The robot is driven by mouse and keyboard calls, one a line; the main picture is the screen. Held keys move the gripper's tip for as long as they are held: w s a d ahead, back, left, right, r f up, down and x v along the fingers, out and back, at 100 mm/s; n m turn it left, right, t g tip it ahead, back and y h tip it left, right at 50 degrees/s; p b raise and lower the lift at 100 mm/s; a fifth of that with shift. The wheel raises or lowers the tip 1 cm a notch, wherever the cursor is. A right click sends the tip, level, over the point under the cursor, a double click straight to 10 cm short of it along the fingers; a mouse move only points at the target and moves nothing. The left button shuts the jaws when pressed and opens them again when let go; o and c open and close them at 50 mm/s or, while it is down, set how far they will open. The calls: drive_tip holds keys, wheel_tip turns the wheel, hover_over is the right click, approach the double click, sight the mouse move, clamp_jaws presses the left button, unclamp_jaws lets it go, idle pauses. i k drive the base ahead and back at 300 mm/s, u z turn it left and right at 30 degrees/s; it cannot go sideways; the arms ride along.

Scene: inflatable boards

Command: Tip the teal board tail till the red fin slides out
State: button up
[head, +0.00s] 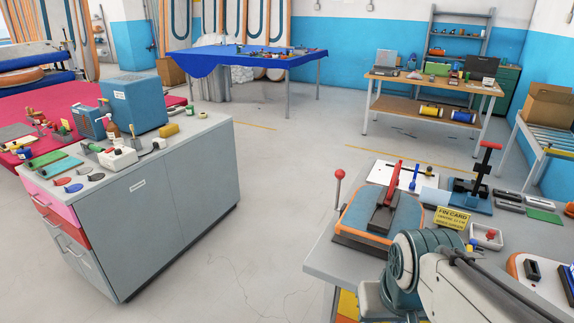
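A board tail (408,217) with a blue-grey teal top and an orange rim lies on the workbench at the right, over a dark base (358,240). A red fin (384,196) stands up from a dark strip in the middle of the board tail; how deep it sits cannot be told. My arm rises from the lower right, and its teal joint covers the board's near right corner. No gripper fingers can be made out.
The workbench (325,262) also holds a red-handled clamp press (478,180), a yellow fin card sign (452,218), a white tray (487,236) and an orange-rimmed board (525,285). A red-knobbed lever (338,188) stands left of the board. A grey cabinet (160,215) stands left, with clear floor between.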

sight(365, 220)
drive_tip(key=u, duration=0.25)
drive_tip(key=i, duration=1.1)
drive_tip(key=z, duration=0.4)
